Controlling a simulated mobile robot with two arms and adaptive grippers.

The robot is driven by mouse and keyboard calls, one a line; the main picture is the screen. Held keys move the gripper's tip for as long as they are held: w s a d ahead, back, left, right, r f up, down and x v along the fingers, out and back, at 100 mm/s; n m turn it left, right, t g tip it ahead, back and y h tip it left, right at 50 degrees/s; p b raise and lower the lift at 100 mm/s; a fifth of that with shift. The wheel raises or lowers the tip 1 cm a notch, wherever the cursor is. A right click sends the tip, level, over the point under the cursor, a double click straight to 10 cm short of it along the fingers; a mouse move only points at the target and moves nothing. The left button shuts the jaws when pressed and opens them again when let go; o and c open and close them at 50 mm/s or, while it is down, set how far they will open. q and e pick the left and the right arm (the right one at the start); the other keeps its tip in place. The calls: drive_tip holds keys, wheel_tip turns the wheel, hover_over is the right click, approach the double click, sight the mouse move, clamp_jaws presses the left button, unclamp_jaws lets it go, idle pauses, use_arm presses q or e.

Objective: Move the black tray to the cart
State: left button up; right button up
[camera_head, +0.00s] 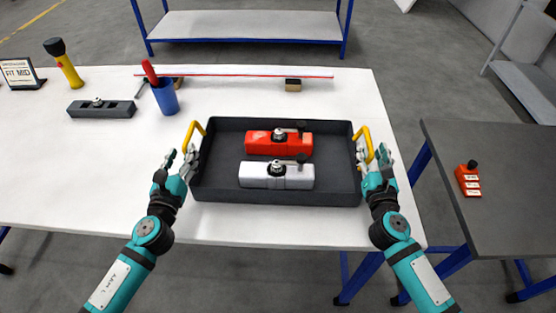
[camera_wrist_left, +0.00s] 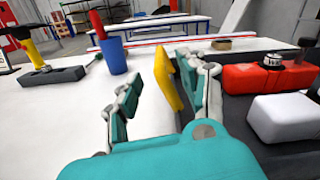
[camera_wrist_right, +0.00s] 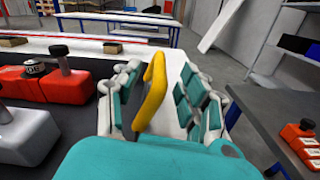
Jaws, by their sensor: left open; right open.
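The black tray (camera_head: 220,189) lies on the white table and holds a red part (camera_head: 262,144) behind a white part (camera_head: 262,176). It has a yellow handle at its left end (camera_head: 193,133) and one at its right end (camera_head: 362,142). My left gripper (camera_head: 182,158) is open at the left handle; in the left wrist view the handle (camera_wrist_left: 168,80) stands between the fingers. My right gripper (camera_head: 374,162) is open at the right handle; in the right wrist view that handle (camera_wrist_right: 151,92) is between the fingers, close to the left one. I cannot tell whether either touches.
A dark grey surface (camera_head: 470,140), possibly the cart top, stands to the right across a gap, with a small red part (camera_head: 468,180) on it. A blue cup (camera_head: 163,97), a grey block (camera_head: 90,109), a yellow flashlight (camera_head: 68,70) and a sign (camera_head: 20,74) stand left of the tray.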

sight(185, 144)
use_arm(q)
drive_tip(key=w, duration=0.5)
drive_tip(key=shift+w+d, duration=0.2)
use_arm(e)
drive_tip(key=w, duration=0.5)
drive_tip(key=shift+w+d, duration=0.15)
drive_tip(key=shift+w, duration=0.05)
use_arm(q)
clamp_jaws()
use_arm(e)
clamp_jaws()
use_arm(q)
drive_tip(key=shift+w+r, duration=0.1)
drive_tip(key=shift+r, duration=0.15)
use_arm(e)
drive_tip(key=shift+w+r, duration=0.1)
drive_tip(key=shift+r, duration=0.15)
